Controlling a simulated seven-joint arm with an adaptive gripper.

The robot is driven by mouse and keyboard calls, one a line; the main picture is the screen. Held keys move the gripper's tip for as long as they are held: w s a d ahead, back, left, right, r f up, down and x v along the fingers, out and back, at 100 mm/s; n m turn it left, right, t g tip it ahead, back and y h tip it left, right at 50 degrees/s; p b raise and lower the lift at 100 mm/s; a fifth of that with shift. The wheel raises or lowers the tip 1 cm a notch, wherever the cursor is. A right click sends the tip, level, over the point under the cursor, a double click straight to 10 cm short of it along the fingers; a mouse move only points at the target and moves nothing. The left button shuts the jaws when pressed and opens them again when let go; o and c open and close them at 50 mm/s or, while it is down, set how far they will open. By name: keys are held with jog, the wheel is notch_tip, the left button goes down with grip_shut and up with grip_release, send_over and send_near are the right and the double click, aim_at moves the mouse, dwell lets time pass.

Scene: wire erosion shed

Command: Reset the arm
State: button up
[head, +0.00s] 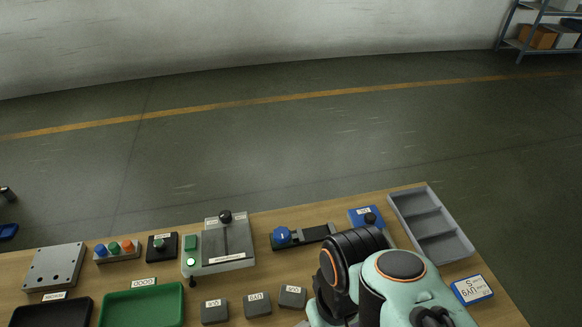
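My arm (405,285) shows at the bottom right, its teal and black links with orange rings folded close together over the right part of the wooden table (240,285). My gripper's fingers are not visible, so whether they are open or shut does not show. The arm hides part of the table beneath it and stands in front of a blue block with a black knob (366,217).
A grey compartment tray (432,222) and a blue-edged label box (472,289) lie right of my arm. Left are small grey blocks (258,303), a lever fixture (225,240), a green tray (143,305), a black tray (52,312) and a holed metal plate (54,267).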

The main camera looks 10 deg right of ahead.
jog(key=shift+s+r, duration=0.1)
jog(key=shift+s, duration=0.6)
jog(key=shift+c, duration=0.3)
dwell(1.3)
